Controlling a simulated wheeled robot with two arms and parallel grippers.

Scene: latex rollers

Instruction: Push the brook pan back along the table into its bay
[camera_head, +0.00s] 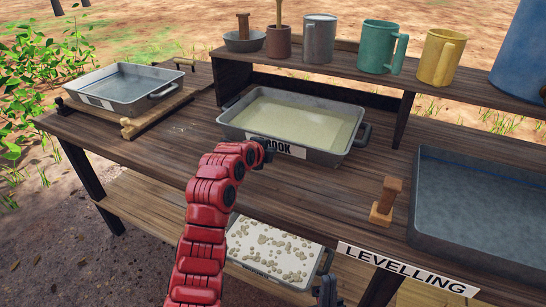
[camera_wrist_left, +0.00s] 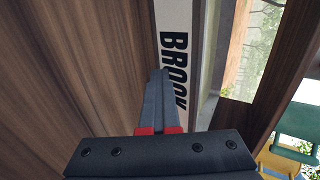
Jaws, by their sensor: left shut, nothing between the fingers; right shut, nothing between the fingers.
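The brook pan (camera_head: 352,148) is a grey metal tray of pale milky liquid on the table, with a white label reading BROOK. The bay is the dark opening under the raised shelf, between a left post and a right post (camera_head: 403,120). The pan's back part lies at this opening and its front stands out on the table. My left gripper (camera_head: 265,150) is shut and empty at the pan's front, over part of the label. In the left wrist view the closed fingers (camera_wrist_left: 163,85) point along the label (camera_wrist_left: 172,40); contact is unclear. My right gripper (camera_head: 327,290) is shut at the bottom edge, mostly cut off.
Another grey pan (camera_head: 125,88) sits on wooden rails at the left. Mugs (camera_head: 380,45) line the shelf. A pan of pale lumps (camera_head: 270,252) sits below the tabletop.

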